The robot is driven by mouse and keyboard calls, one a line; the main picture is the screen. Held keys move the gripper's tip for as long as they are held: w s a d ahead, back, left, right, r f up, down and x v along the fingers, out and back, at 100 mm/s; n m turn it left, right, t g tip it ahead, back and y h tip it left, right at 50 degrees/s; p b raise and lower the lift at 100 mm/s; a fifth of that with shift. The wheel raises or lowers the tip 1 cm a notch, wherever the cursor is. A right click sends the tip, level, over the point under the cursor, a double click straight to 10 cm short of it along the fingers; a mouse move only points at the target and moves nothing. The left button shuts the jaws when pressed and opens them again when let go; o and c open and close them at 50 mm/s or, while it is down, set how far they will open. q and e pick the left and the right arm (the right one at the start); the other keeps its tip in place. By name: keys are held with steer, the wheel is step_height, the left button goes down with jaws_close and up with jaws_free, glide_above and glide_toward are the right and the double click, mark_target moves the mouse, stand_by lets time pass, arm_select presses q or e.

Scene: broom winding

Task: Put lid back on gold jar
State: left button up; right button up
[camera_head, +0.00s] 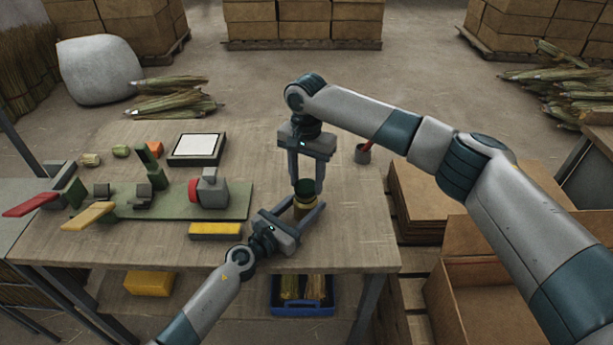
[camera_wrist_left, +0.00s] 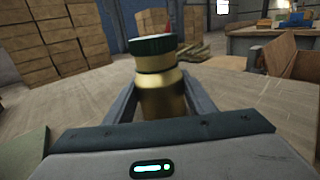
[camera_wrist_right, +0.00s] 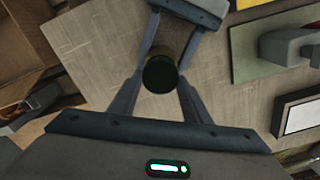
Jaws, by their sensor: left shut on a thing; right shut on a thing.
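The gold jar (camera_head: 302,208) stands upright near the front right of the wooden table. My left gripper (camera_head: 305,205) is shut around its body; the jar fills the space between the fingers in the left wrist view (camera_wrist_left: 163,98). The dark green lid (camera_head: 304,187) is right above the jar mouth, and it also shows in the left wrist view (camera_wrist_left: 152,44). It looks level there, a little left of the jar's middle. My right gripper (camera_head: 305,183) points down from above, shut on the lid (camera_wrist_right: 160,74). I cannot tell whether the lid is fully seated.
A green mat (camera_head: 150,212) with a grey and red device (camera_head: 209,189) lies to the left. A yellow block (camera_head: 215,230) is near the front edge, and a white-topped tray (camera_head: 196,149) lies behind. A small cup (camera_head: 363,153) stands at the back right. The table right of the jar is clear.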

steer(key=shift+f, duration=0.5)
stand_by(0.8)
steer(key=m, duration=0.4)
steer(key=shift+s+f, duration=0.1)
steer(key=m, duration=0.5)
steer(key=shift+s, duration=0.1)
steer(key=m, duration=0.5)
steer(key=shift+s, duration=0.1)
steer(key=m, duration=0.5)
steer(key=shift+m, duration=0.3)
steer(key=o, duration=1)
steer(key=shift+d, duration=0.1)
